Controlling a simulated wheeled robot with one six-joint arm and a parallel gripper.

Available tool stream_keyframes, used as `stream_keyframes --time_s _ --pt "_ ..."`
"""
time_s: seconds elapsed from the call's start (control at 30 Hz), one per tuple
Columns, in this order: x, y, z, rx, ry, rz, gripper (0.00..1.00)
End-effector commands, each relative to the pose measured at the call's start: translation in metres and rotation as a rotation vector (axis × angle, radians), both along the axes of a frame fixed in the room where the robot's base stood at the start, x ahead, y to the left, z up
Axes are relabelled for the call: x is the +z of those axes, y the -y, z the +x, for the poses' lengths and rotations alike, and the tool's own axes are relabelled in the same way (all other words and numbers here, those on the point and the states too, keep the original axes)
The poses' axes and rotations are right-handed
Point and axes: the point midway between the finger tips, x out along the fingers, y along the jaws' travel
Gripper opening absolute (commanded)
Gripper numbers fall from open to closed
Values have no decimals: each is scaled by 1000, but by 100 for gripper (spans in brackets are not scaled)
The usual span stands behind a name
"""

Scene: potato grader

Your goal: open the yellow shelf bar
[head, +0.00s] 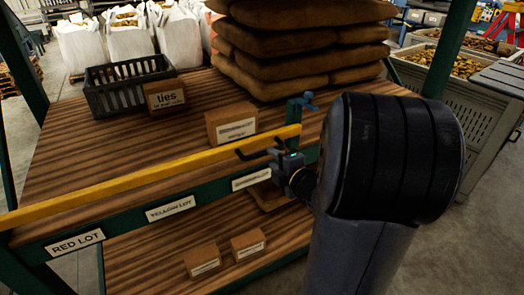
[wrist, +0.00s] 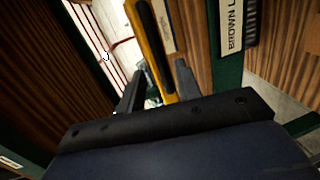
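The yellow shelf bar (head: 150,180) lies across the front of the shelf and spans it above the green label rail. A black handle (head: 243,153) sticks out from it near its right end. In the wrist view the yellow bar (wrist: 145,12) comes down from the top, with the dark handle (wrist: 154,35) along it. My gripper (head: 277,147) is at the bar's right end, by the handle. In the wrist view my gripper (wrist: 160,65) has its two fingers apart, with the bar's end between or just beyond them. I cannot tell whether they touch it.
A blue-green latch post (head: 303,105) stands at the bar's right end. On the shelf are a black crate (head: 130,87), cardboard boxes (head: 231,124) and stacked brown sacks (head: 300,45). The green rail (head: 118,223) carries lot labels. Open floor lies at right.

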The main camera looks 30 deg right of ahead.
Motion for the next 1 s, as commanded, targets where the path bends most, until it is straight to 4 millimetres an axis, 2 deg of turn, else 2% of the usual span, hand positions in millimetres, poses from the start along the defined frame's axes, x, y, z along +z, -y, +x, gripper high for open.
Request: stream_keyframes --time_s 0.03,0.2,0.4,0.8,1.0 --pt "-3 -2 10 4 -2 3 33" --pt "-8 -3 37 3 -2 3 33" --pt "-12 -2 56 0 -2 2 33" --pt "-13 -2 61 -1 -1 1 33" --pt "-13 -2 61 -1 -1 1 16"
